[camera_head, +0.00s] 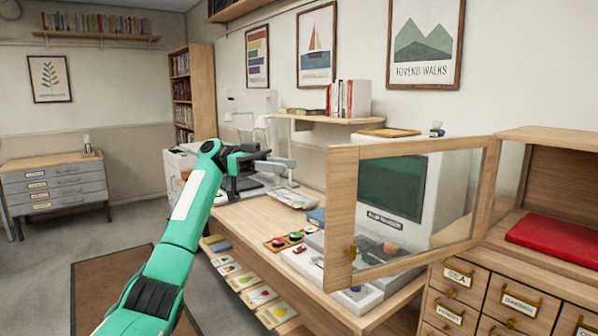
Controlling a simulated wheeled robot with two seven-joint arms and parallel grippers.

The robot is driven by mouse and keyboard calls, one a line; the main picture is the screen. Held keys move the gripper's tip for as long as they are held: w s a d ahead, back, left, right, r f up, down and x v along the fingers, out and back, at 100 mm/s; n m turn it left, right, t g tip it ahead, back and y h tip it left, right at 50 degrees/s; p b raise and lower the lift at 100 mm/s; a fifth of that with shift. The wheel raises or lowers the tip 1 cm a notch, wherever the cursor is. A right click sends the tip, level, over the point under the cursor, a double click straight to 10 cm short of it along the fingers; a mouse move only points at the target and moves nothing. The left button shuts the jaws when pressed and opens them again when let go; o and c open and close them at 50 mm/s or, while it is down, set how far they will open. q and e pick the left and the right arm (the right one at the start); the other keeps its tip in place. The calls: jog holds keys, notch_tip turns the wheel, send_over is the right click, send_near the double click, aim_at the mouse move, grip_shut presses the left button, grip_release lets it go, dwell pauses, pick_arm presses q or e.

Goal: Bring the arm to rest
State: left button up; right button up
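My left arm (178,235), green with dark joints, comes up from the bottom left and bends at the wrist. My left gripper (282,162) is above the far part of the wooden desk, pointing right. It stands apart from the glazed door. It is small and seen from the side, so I cannot tell whether its fingers are open or shut, and I see nothing clearly held. My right arm and gripper are not in view.
A wood-framed glass door (338,215) stands swung open from the cabinet at right, in front of a computer (392,186). A red cushion (555,240) lies in the cabinet. Floor (50,268) at left is mostly clear.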

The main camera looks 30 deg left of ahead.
pick_arm(q)
jog(key=shift+s+a, duration=0.1)
jog(key=shift+a, duration=0.35)
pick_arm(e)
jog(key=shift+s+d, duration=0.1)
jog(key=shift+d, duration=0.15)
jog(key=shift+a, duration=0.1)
pick_arm(q)
jog(key=shift+f, duration=0.1)
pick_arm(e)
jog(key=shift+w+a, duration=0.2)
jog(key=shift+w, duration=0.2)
